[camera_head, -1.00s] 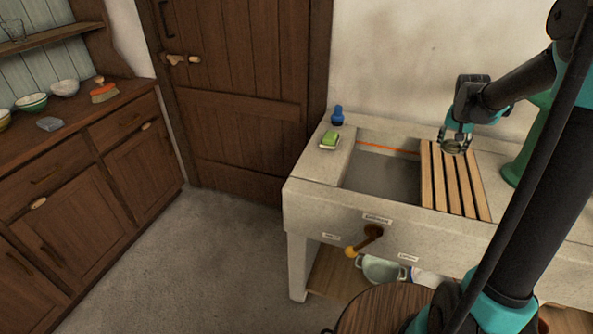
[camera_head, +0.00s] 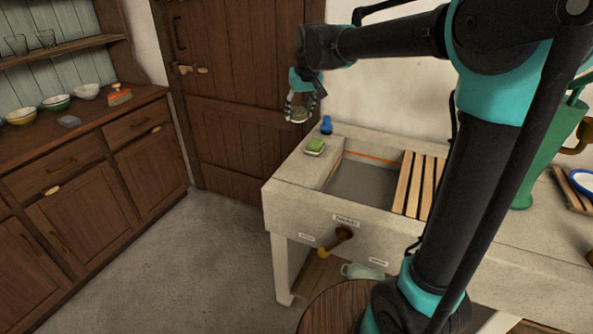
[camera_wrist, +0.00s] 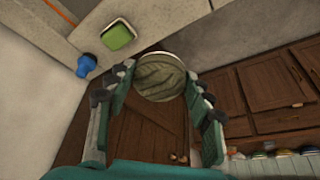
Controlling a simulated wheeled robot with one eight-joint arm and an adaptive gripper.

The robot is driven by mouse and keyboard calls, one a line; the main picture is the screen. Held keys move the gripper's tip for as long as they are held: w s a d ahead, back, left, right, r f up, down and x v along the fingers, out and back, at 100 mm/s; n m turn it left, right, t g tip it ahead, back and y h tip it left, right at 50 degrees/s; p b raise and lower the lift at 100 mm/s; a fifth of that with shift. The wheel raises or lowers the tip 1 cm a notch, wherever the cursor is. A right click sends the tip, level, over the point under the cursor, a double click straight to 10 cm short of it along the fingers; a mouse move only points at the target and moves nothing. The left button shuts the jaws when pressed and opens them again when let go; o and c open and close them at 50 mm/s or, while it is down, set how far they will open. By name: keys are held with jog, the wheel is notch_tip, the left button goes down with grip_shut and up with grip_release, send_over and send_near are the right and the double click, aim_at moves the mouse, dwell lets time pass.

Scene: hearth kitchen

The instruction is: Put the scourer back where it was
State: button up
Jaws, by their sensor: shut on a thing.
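My gripper (camera_head: 299,118) is shut on a round, grey-green thing (camera_head: 300,113), which looks like the scourer. In the wrist view, my gripper's fingers (camera_wrist: 160,82) stand on either side of this scourer (camera_wrist: 160,76), and its flat, streaked face shows. My gripper holds it in the air, in front of the door and up and left of the sink's left end in the head view. The stone sink (camera_head: 290,178) stands below and to the right. Nothing seems to touch the scourer except the fingers.
On the sink's left ledge are a green block on a pale dish (camera_head: 316,146) and a small blue bottle (camera_head: 326,125). A slatted wooden rack (camera_head: 414,185) lies right of the basin (camera_head: 362,181). A dresser (camera_head: 95,160) with bowls and a brush stands left. The floor between is clear.

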aim_at(296, 169)
jog(key=shift+s+a+f, duration=0.15)
jog(key=shift+a+f, duration=0.05)
notch_tip(296, 169, down, 19)
jog(key=shift+f, duration=0.15)
dwell(0.4)
jog(key=o, duration=1.2)
jog(key=shift+f, duration=0.1)
jog(key=v, duration=1.2)
jog(key=shift+d, duration=0.15)
